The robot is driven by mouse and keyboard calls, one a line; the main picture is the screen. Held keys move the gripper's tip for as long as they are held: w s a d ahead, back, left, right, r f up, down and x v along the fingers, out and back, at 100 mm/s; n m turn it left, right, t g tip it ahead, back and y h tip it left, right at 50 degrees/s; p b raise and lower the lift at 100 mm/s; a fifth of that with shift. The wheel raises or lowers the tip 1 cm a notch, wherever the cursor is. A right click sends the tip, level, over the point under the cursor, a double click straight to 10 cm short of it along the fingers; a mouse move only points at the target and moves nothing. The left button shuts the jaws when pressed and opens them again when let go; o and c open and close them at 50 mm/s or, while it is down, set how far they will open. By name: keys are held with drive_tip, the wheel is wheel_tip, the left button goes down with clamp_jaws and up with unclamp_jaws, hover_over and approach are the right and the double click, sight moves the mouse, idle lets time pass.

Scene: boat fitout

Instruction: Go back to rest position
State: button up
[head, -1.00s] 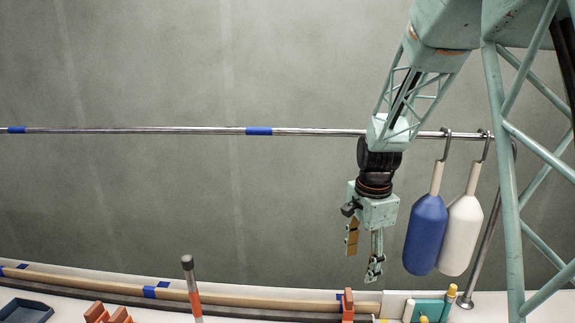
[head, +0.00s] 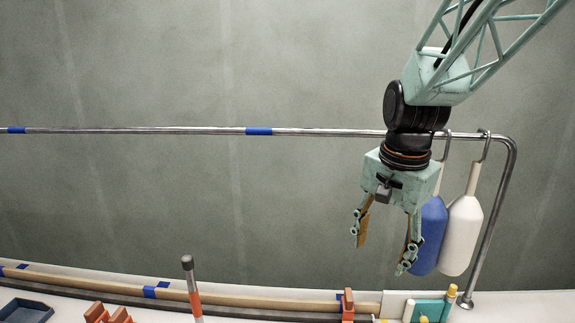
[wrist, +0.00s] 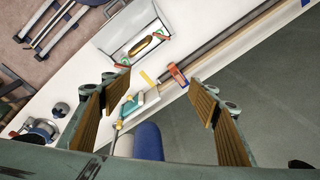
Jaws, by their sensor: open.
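My gripper (head: 382,250) is open and empty in the head view, fingers pointing down. It hangs in front of the metal rail, just left of the blue fender, and overlaps part of it. In the wrist view my gripper (wrist: 160,115) shows its two ribbed pads wide apart with nothing between them. The blue fender (head: 432,240) and the white fender (head: 464,235) hang from hooks on the rail (head: 330,132). The blue fender also shows at the bottom of the wrist view (wrist: 148,142).
Below stand an orange clamp (head: 347,305), a grey post with an orange band (head: 193,290), a teal item (head: 430,308) and a dark blue tray (head: 25,311). A wooden strip (head: 230,292) runs along the white deck. The rail's left side is clear.

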drive_tip(key=s+r+n, duration=0.3)
drive_tip(key=s, duration=0.7)
drive_tip(key=s+r+n+t, duration=0.1)
drive_tip(key=s+r+n, duration=0.2)
drive_tip(key=s, duration=0.7)
drive_tip(key=s+r+n+t, duration=0.1)
drive_tip(key=s+r+n, duration=0.1)
drive_tip(key=s, duration=0.8)
drive_tip(key=shift+r+n, duration=0.4)
drive_tip(key=shift+n, duration=0.5)
